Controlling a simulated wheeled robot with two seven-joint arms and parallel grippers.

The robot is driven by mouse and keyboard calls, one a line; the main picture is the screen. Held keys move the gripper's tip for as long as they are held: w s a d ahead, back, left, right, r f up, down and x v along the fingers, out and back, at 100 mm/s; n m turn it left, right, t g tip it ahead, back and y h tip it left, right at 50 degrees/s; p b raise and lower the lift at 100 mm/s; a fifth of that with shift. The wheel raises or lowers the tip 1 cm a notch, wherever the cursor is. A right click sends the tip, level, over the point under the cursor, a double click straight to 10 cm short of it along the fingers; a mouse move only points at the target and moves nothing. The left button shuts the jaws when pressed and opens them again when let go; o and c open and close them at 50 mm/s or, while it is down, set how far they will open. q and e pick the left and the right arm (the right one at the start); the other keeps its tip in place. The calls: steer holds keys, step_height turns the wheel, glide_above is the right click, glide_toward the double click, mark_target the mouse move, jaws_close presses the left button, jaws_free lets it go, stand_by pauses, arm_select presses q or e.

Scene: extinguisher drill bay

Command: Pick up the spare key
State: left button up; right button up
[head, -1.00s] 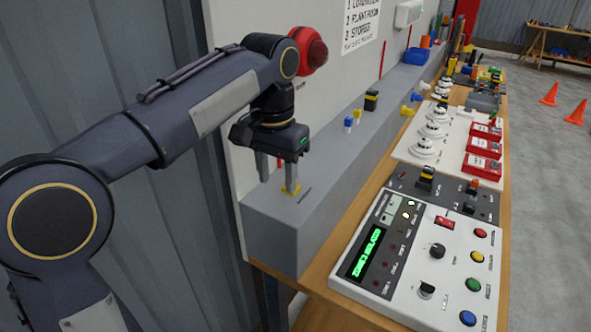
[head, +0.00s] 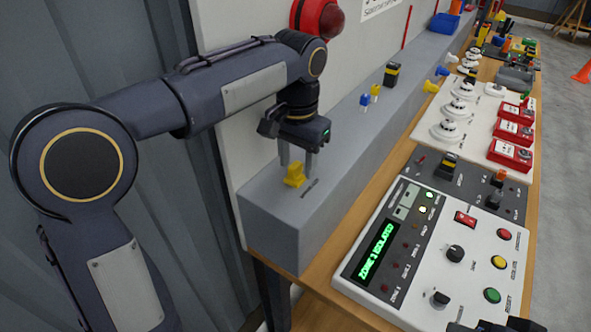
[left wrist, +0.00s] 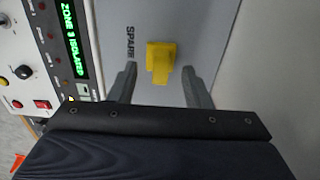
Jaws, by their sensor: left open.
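The spare key (head: 294,175) is a small yellow block-like piece standing on the near end of the grey ledge (head: 262,193). In the left wrist view the key (left wrist: 160,62) sits beside a printed label whose visible letters begin "SPAR". My left gripper (head: 297,160) points down over the ledge with its fingers apart. In the left wrist view the key shows between the two fingertips (left wrist: 159,70), with a gap on each side. I see no contact; the exact height of the fingertips over the ledge is hard to tell.
A white control panel (head: 408,288) with a green "ZONE 3 ISOLATED" display lies right of the ledge. Blue and yellow pieces (head: 369,97) and a black-yellow piece (head: 391,75) stand farther along the ledge. A red beacon (head: 318,17) is on the wall behind the arm.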

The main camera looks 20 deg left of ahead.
arm_select(q)
steer(key=shift+f, duration=0.55)
jaws_close()
steer(key=shift+r, duration=0.15)
